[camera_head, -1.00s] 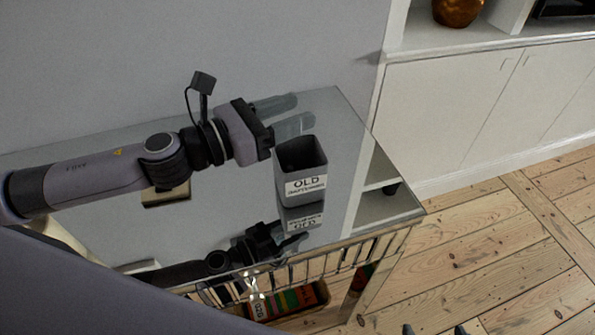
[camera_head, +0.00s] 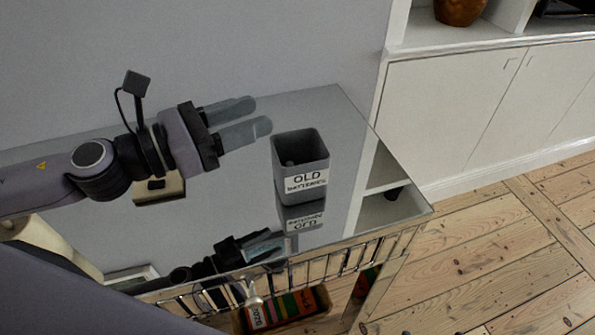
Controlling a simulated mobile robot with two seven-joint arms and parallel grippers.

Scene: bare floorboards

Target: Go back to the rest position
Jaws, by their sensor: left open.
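My left gripper (camera_head: 262,115) is over the back of a mirror-like glass table (camera_head: 345,110). Its two grey fingers are apart, with nothing between them, and point right. A dark grey bin (camera_head: 301,168) labelled "OLD batteries" stands upright on the table, to the right of and below the fingertips in the picture, apart from them. A small roundish thing shows inside the bin, too dark to make out. The tabletop mirrors the arm and the bin. My right gripper cannot be made out.
A small tan and dark object (camera_head: 158,188) shows below my left wrist. A wire rack (camera_head: 330,266) runs along the table's front, with a box of colourful items (camera_head: 285,308) below. White cabinets (camera_head: 460,110) stand right; the wooden floor (camera_head: 500,250) there is clear.

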